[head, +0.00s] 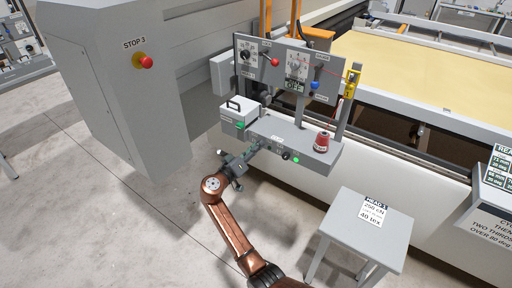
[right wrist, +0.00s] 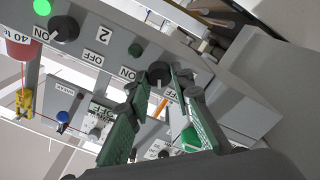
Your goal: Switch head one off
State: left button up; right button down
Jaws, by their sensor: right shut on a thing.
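In the right wrist view a black rotary knob (right wrist: 159,72) on the grey panel sits between the fingertips of my right gripper (right wrist: 163,82), which is shut on it. A small green lamp (right wrist: 135,50) beside this knob looks dark. ON and OFF labels stand near it; its number is hidden. A second knob (right wrist: 64,29) with a label 2 nearby has a brightly lit green lamp (right wrist: 41,6). In the head view my right gripper (head: 262,146) reaches the front of the control panel (head: 315,163), left of the second knob. My left gripper is out of view.
A grey stand (head: 352,225) with a label is in front. A cabinet with a red stop button (head: 147,62) stands left.

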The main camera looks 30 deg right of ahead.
jog(key=shift+n, duration=0.3)
dwell(0.4)
jog(key=c, duration=1.7)
grip_release()
jog(key=v, duration=1.2)
jog(key=shift+s, duration=0.1)
